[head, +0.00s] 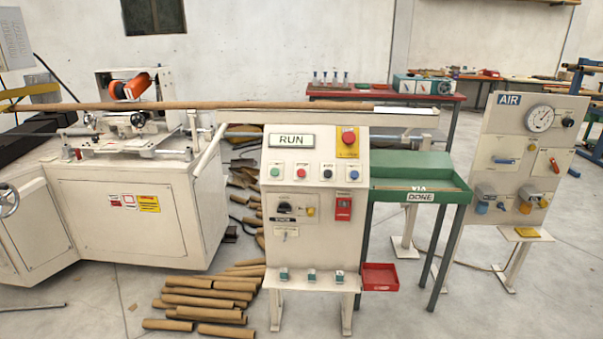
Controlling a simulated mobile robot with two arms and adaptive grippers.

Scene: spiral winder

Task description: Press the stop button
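A cream control panel (311,220) stands in the middle of the head view, facing me. Its display (291,141) reads RUN. Below the display is a row of push buttons: a green button (276,171), a red button (301,172), a black button (327,172) and a blue button (353,173). Their small labels are too small to read, so which one is marked stop cannot be read. A larger red mushroom button (348,137) on a yellow plate sits at the panel's upper right. Neither of my grippers is in view.
A winding machine (135,220) stands left, with a long brown tube (250,106) running behind the panel's top. Loose cardboard tubes (205,300) lie on the floor left of the panel. A green DONE table (415,185) and an AIR panel (525,150) stand right.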

